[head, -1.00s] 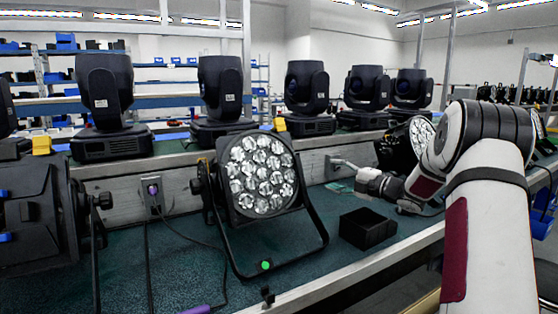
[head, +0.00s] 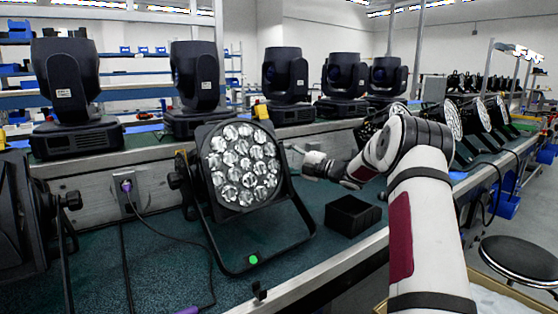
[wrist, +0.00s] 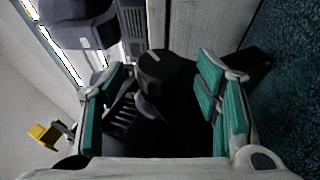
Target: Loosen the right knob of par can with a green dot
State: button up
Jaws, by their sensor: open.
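The par can (head: 243,165) with the green dot (head: 253,259) on its bracket stands on the teal bench top, its multi-lens face towards me. Its left knob (head: 174,180) shows, but its right knob is hidden in the head view. My gripper (head: 290,150) is just beyond the can's right edge, with its tips partly hidden there. In the wrist view my gripper (wrist: 160,100) is open, with teal pads apart.
A black open box (head: 352,216) sits on the bench below my arm. Several moving-head lights (head: 287,85) stand on the raised ledge behind. Another dark fixture (head: 30,215) is at far left. More par cans stand at right, near a round stool (head: 520,262).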

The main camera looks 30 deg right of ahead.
jog(key=shift+x, duration=1.15)
jog(key=c, duration=1.2)
jog(key=b, duration=0.2)
jog(key=shift+f+t+b, duration=0.2)
jog(key=shift+t+b, duration=0.2)
jog(key=b, duration=0.2)
jog(key=shift+n+t+y+b, duration=0.3)
jog(key=shift+n+t+b, duration=0.1)
jog(key=shift+t+b, duration=0.3)
jog(key=shift+b, duration=0.5)
jog(key=shift+r+y+b, duration=0.2)
jog(key=shift+y+b, duration=0.15)
jog(key=shift+y, duration=0.05)
